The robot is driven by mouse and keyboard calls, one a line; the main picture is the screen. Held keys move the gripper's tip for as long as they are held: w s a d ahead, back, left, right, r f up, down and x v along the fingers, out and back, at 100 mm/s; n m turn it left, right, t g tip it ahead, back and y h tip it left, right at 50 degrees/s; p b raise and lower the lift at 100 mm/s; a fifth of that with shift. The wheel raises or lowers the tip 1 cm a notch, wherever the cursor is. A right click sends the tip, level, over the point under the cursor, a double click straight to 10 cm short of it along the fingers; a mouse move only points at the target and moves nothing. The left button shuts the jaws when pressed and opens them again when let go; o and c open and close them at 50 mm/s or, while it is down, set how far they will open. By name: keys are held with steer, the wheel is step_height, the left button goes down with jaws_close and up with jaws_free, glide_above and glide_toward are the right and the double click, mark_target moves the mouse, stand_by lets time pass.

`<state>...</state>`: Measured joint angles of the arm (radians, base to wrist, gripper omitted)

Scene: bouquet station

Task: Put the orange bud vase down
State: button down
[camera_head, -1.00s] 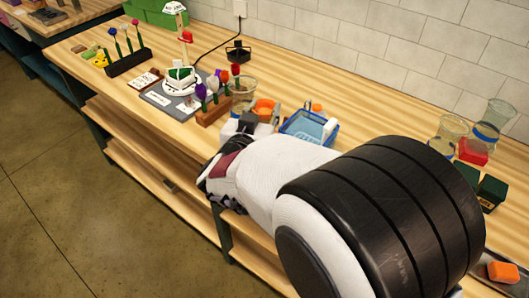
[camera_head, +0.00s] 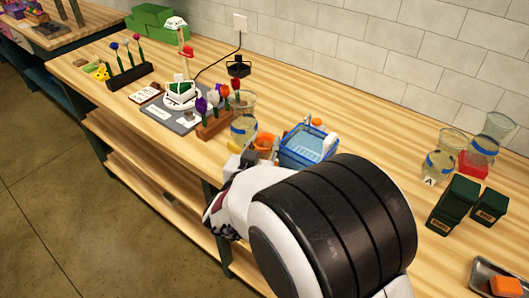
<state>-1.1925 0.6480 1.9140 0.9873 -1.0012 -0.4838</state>
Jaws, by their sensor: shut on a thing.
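The orange bud vase (camera_head: 265,143) is a small orange cup-like shape at the bench's front side, between a clear glass vase and a blue basin. My gripper (camera_head: 252,154) is at its lower left, mostly hidden behind my own white and black arm. It is shut on the orange bud vase. The vase's lower part is hidden, so I cannot tell whether it touches the bench.
A clear vase with a blue band (camera_head: 243,125) stands close on the left, beside a wooden flower rack (camera_head: 214,126). The blue basin (camera_head: 308,148) is close on the right. Glass vases (camera_head: 439,160) and dark green boxes (camera_head: 455,204) stand farther right.

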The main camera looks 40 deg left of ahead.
mark_target(264, 153)
steer(key=shift+f, duration=1.7)
steer(key=shift+f, duration=0.1)
steer(key=c, duration=1.6)
jaws_free()
steer(key=shift+f, duration=0.1)
steer(key=shift+o, duration=0.2)
steer(key=shift+s+r, duration=0.1)
steer(key=shift+r, duration=0.1)
steer(key=v, duration=1.1)
steer(key=shift+s+d, duration=0.2)
steer(key=shift+s, duration=0.15)
steer(key=shift+r, duration=0.1)
